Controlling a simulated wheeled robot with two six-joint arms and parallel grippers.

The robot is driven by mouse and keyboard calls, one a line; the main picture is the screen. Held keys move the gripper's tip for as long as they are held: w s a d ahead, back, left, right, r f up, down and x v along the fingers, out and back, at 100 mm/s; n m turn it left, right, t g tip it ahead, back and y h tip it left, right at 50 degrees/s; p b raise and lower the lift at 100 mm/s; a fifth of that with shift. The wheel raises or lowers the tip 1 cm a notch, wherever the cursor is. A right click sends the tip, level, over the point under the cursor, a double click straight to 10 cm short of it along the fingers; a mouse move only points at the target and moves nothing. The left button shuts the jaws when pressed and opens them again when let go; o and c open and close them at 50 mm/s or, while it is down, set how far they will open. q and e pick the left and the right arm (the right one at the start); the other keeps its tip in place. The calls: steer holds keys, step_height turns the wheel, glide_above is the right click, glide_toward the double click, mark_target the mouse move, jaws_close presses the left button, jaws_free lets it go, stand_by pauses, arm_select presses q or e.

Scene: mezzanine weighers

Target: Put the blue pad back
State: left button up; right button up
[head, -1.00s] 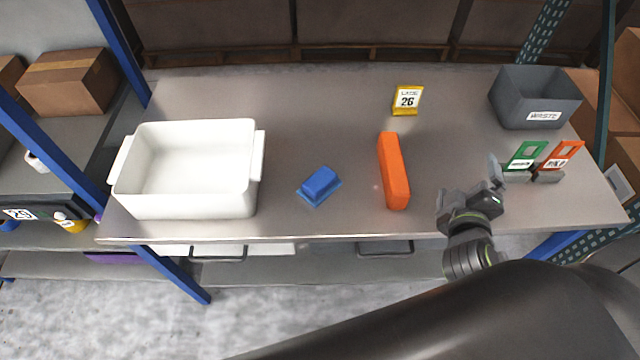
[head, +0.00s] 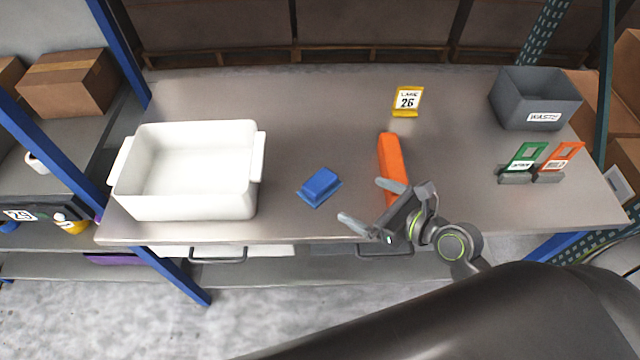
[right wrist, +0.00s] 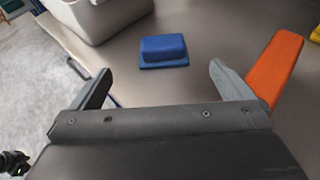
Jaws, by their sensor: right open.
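The blue pad (head: 320,186) lies on the grey table, between the white bin and the orange block. It has a raised block on a thin flat base. It also shows in the right wrist view (right wrist: 163,50), ahead of and between the fingers. My right gripper (head: 366,204) is open and empty, to the right of the pad and apart from it. In the right wrist view its fingers (right wrist: 158,85) are spread wide, the right one close to the orange block. My left gripper is not in view.
A white bin (head: 186,205) stands at the left. An orange block (head: 390,155) lies beside my right gripper. A yellow "26" sign (head: 407,101), a grey waste bin (head: 536,103), and green (head: 524,158) and orange (head: 560,158) tags stand farther right. The table's back middle is clear.

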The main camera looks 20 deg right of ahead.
mark_target(323, 182)
steer(key=shift+w+f, duration=0.1)
steer(key=shift+f, duration=0.2)
steer(key=p+x, duration=0.1)
steer(key=x, duration=1.1)
steer(key=shift+f, duration=0.1)
steer(key=shift+f+x, duration=0.1)
steer(key=shift+x, duration=1.15)
steer(key=shift+f+x, duration=0.15)
steer(key=shift+x, duration=1.1)
steer(key=shift+d, duration=0.1)
steer(key=c, duration=1)
steer(key=shift+r, duration=0.1)
steer(key=shift+c, duration=0.2)
